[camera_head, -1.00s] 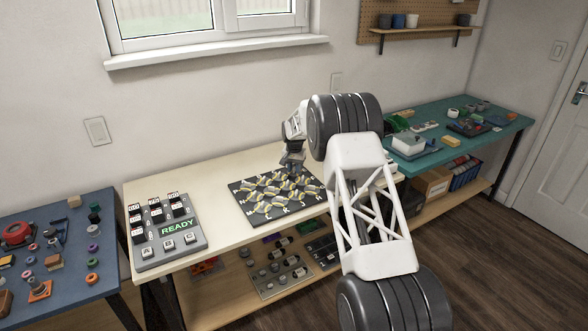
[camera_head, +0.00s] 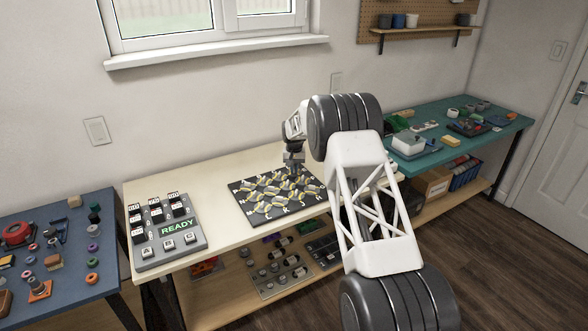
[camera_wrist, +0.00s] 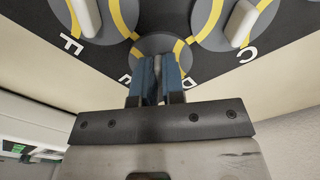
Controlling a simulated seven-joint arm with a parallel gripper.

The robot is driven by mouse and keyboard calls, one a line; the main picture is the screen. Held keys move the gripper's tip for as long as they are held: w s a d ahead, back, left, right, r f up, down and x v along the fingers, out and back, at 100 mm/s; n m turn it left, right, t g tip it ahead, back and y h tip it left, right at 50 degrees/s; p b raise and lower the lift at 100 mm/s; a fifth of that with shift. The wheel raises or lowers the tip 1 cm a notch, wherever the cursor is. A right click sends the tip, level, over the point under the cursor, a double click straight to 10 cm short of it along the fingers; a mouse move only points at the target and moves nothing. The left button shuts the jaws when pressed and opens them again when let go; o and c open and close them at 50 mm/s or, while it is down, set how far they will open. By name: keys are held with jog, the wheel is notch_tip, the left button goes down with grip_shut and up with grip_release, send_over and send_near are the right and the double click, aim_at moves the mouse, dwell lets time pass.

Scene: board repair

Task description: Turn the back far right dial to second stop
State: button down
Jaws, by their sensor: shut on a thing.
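The black board (camera_head: 252,219) lies on the pale middle bench, with several round grey dials marked with yellow bands and pale letters. My gripper (camera_head: 294,172) reaches down at the board's back edge, toward the right. In the wrist view, the blue fingertips (camera_wrist: 159,78) are shut on the raised grip of a grey dial (camera_wrist: 160,43). The grip is mostly hidden between the fingers. Letters around this dial are partly covered by the fingers. Two neighbouring dials show at the upper left (camera_wrist: 93,18) and upper right (camera_wrist: 232,24), each with a pale bar handle.
A grey console (camera_head: 160,250) with a READY display, buttons and small labelled parts stands left on the bench. A blue table (camera_head: 75,215) with loose parts is at the left, a teal table (camera_head: 435,150) at the right. Bare bench lies between console and board.

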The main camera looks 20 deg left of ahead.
jog(key=n, duration=0.7)
jog(key=shift+w+d+r, duration=0.1)
jog(key=n, duration=0.3)
jog(key=shift+n, duration=0.4)
jog(key=shift+w+n, duration=0.1)
jog(key=shift+n, duration=2)
jog(key=c, duration=1.2)
grip_release()
jog(key=shift+r, duration=3.85)
